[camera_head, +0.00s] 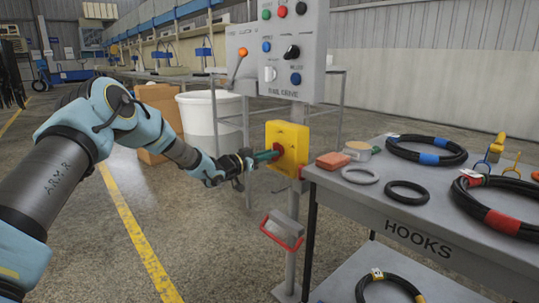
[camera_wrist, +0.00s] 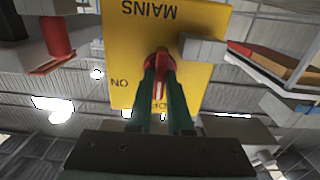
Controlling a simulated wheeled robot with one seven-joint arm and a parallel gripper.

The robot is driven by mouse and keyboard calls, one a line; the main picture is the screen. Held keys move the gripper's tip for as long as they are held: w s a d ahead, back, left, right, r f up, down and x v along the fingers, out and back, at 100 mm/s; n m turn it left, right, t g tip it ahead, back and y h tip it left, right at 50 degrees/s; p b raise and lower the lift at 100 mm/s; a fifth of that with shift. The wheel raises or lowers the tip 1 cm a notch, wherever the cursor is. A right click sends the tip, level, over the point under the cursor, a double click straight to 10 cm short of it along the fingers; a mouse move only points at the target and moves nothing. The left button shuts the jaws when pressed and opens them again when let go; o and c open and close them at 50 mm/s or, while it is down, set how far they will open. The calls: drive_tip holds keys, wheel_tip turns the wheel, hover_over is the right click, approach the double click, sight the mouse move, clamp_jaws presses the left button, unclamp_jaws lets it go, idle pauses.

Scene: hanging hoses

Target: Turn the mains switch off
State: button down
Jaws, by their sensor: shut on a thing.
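The mains switch is a yellow box (camera_head: 288,147) on a grey post, in the middle of the head view. Its yellow face (camera_wrist: 120,45) fills the upper middle of the wrist view, with "MAINS" and "ON" upside down. A red handle (camera_wrist: 160,62) sits at the middle of this face. My gripper (camera_head: 270,156) reaches the box from the left. In the wrist view its green fingers (camera_wrist: 160,95) are closed on the red handle, one on each side. The fingers hide part of the handle and the lettering below it, so its exact setting is unclear.
A grey control panel (camera_head: 303,45) with coloured knobs stands above the box. A red-framed holder (camera_head: 283,230) hangs below. The "HOOKS" table (camera_head: 400,215), close on the right, bears coiled hoses, rings and an orange block (camera_head: 333,160). A white bin (camera_head: 208,112) stands behind my arm.

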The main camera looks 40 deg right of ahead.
drive_tip(key=c, duration=0.8)
unclamp_jaws()
drive_tip(key=shift+c, duration=0.2)
drive_tip(key=a, duration=1)
drive_tip(key=shift+w+a+b, duration=0.3)
drive_tip(key=shift+a, duration=0.1)
